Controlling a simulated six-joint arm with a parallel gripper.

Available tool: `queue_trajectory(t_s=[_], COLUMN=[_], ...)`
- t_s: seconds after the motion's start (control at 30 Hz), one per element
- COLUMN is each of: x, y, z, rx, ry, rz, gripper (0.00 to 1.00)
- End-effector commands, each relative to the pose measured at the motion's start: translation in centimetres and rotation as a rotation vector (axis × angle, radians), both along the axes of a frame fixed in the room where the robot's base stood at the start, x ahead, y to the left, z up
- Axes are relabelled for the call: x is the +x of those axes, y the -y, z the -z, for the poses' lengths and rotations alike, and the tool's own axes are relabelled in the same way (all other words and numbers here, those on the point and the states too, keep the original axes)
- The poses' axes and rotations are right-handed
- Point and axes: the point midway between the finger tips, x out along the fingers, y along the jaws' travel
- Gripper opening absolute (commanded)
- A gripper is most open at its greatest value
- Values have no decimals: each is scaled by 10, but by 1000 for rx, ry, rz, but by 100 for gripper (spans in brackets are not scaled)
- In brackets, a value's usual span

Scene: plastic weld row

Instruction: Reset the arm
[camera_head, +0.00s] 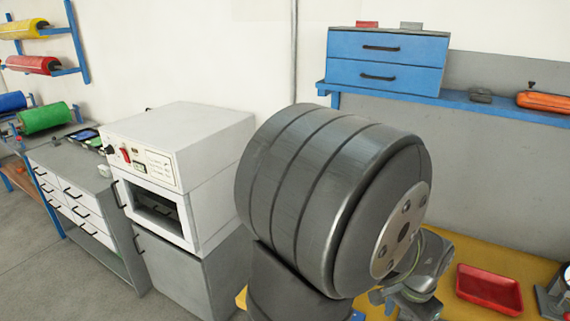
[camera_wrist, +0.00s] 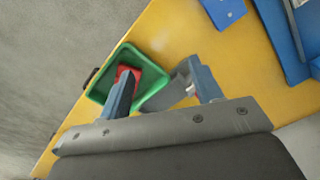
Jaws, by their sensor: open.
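My gripper (camera_wrist: 157,77) shows in the wrist view with its two blue-and-grey fingers spread apart. It points down over a yellow worktop. The left finger overlaps a green tray (camera_wrist: 160,99) that holds a red piece (camera_wrist: 131,71). I see nothing clearly held between the fingers, and I cannot tell how high they are above the tray. In the head view my own thick dark arm joint fills the middle and hides part of the bench.
The yellow worktop (camera_head: 460,248) carries a red tray (camera_head: 488,287) at the right. A white oven-like machine (camera_head: 165,150) stands left of my arm. A blue drawer box (camera_head: 385,62) sits on a blue shelf behind. In the wrist view, blue items (camera_wrist: 224,10) lie at the upper right.

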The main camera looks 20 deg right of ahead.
Motion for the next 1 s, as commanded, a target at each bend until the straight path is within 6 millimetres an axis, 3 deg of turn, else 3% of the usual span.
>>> queue_trajectory(t_s=[0.3,0.77,1.0], x=[41,87,117], y=[-36,-92,-99], z=[-3,-7,-5], rx=[0,0,0], ry=[0,0,0], rz=[-163,-391,-452], gripper=[59,59,59])
